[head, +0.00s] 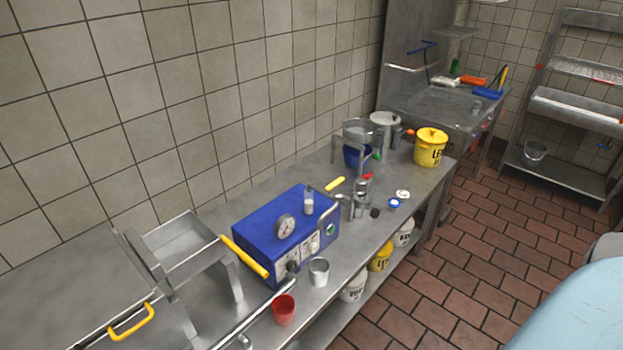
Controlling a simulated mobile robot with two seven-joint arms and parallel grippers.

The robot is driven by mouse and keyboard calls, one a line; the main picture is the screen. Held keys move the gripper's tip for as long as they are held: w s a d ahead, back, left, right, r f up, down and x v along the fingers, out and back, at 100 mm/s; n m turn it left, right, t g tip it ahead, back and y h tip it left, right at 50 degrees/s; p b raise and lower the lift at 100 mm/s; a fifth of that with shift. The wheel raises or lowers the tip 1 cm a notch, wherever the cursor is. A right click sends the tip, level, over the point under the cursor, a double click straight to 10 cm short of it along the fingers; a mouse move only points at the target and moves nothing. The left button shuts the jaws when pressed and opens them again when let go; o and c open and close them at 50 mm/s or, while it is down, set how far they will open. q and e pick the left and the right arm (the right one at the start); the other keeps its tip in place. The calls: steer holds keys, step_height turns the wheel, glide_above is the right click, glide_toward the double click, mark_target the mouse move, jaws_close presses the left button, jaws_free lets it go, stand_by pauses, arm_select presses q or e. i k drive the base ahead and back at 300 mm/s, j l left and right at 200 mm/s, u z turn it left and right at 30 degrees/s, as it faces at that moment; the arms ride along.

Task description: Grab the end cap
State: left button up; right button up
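Neither of my grippers is in view. I cannot tell for certain which thing is the end cap. Two small round cap-like pieces lie on the steel table (375,235) right of its middle: a white one (402,194) and a blue-and-white one (393,203). They lie close together. Beside them, to the left, stands a small metal device (357,205) with a red top and a dark round knob (375,213). Nothing is seen holding any of these pieces.
A blue box with a gauge (262,238), a metal cup (318,271) and a red cup (284,310) stand nearer. A yellow bucket (431,147), a steel pot (384,125) and a raised metal funnel (361,132) stand farther back. More buckets sit on the lower shelf.

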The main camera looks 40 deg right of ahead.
mark_target(360, 189)
steer(key=l+u, duration=0.8)
steer(key=l, duration=0.2)
steer(key=k+l+u, duration=0.15)
steer(key=l, duration=0.2)
steer(key=l+u, duration=0.15)
steer(key=l, duration=0.2)
steer(key=k+l+u, duration=0.15)
steer(key=l, duration=0.2)
steer(key=k+l, duration=0.15)
steer(key=l, duration=0.3)
steer(key=k+l+u, duration=0.1)
steer(key=l, duration=0.3)
steer(key=k+l, duration=0.3)
steer(key=k+l+u, duration=0.1)
steer(key=l, duration=0.45)
steer(key=k+l, duration=0.25)
steer(key=l+u, duration=0.05)
steer(key=l, duration=0.1)
